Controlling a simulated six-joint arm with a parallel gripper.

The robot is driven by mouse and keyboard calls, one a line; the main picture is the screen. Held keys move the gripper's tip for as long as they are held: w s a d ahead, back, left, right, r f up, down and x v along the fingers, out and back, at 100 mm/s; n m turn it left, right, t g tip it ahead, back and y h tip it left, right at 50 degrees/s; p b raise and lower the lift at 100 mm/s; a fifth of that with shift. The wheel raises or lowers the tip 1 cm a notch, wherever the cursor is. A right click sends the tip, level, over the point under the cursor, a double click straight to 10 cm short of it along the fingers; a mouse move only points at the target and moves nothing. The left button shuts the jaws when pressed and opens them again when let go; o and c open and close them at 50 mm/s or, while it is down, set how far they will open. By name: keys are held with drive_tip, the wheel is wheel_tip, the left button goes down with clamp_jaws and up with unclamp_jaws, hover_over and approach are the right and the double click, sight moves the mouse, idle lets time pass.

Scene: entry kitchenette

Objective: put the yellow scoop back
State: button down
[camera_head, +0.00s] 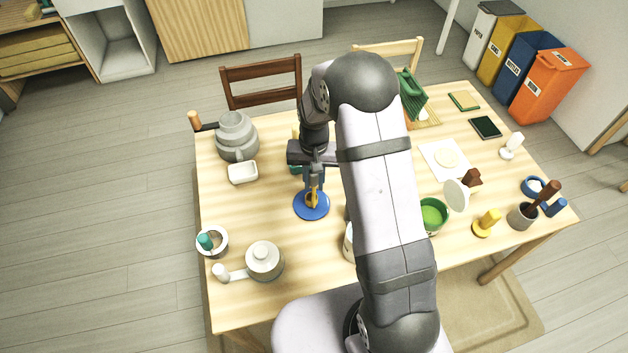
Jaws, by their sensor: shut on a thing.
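My gripper (314,192) points down at the middle of the table, over a round blue dish (312,212). It is shut on a small yellow thing, which looks like the yellow scoop (312,201). The scoop's lower end is at the middle of the blue dish; I cannot tell whether it touches the dish or hangs just above it. My fingers and wrist hide its upper part.
Left are a grey pot (237,138), a white dish (243,173), a white bowl (222,242) and a lidded pot (265,261). Right are a green bowl (433,213), a yellow-handled thing (487,223) and a brown cup (522,217). My arm hides the middle.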

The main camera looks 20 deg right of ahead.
drive_tip(key=shift+f, duration=0.4)
drive_tip(key=shift+f, duration=0.25)
drive_tip(key=c, duration=1.6)
unclamp_jaws()
drive_tip(key=shift+o, duration=0.2)
drive_tip(key=shift+r, duration=0.1)
